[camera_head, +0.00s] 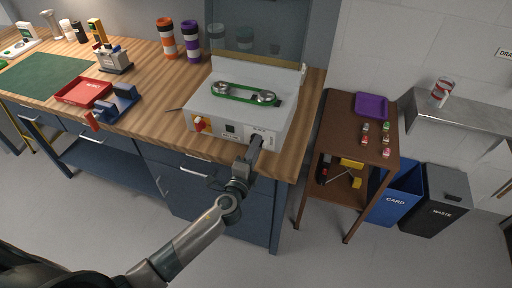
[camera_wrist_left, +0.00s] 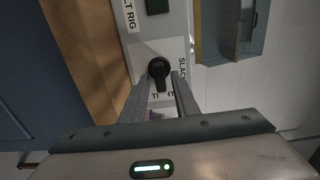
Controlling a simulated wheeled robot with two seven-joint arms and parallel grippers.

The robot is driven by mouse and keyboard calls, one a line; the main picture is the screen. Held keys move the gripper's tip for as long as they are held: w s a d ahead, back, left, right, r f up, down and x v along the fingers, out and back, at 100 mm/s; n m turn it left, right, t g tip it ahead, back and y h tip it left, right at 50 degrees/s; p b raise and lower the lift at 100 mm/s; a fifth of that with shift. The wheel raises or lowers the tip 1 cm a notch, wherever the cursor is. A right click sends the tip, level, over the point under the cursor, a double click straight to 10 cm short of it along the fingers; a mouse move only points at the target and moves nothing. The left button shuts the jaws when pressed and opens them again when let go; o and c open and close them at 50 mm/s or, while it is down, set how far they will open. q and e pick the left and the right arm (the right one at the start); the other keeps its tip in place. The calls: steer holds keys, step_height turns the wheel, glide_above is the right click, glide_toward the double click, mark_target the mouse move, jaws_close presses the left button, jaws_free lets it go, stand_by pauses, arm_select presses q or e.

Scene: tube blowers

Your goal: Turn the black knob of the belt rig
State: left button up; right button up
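The belt rig (camera_head: 246,106) is a white box on the wooden bench, with a green belt around two pulleys on top. Its black knob (camera_wrist_left: 158,70) shows in the left wrist view, on the white front panel beside printed lettering. In the head view the knob is hidden behind my left gripper (camera_head: 256,141), which is at the right part of the rig's front. In the left wrist view the fingers of my left gripper (camera_wrist_left: 161,79) are apart, one on either side of the knob's lower end. I cannot tell whether they touch it. My right gripper is not in view.
A red and yellow switch (camera_head: 199,124) is at the left of the rig's front. A red tray (camera_head: 83,92) and a blue fixture (camera_head: 118,104) lie to the left on the bench. A brown trolley (camera_head: 342,120) stands to the right, with bins (camera_head: 398,198) beyond it.

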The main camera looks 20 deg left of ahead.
arm_select(q)
steer(key=c, duration=0.5)
jaws_close()
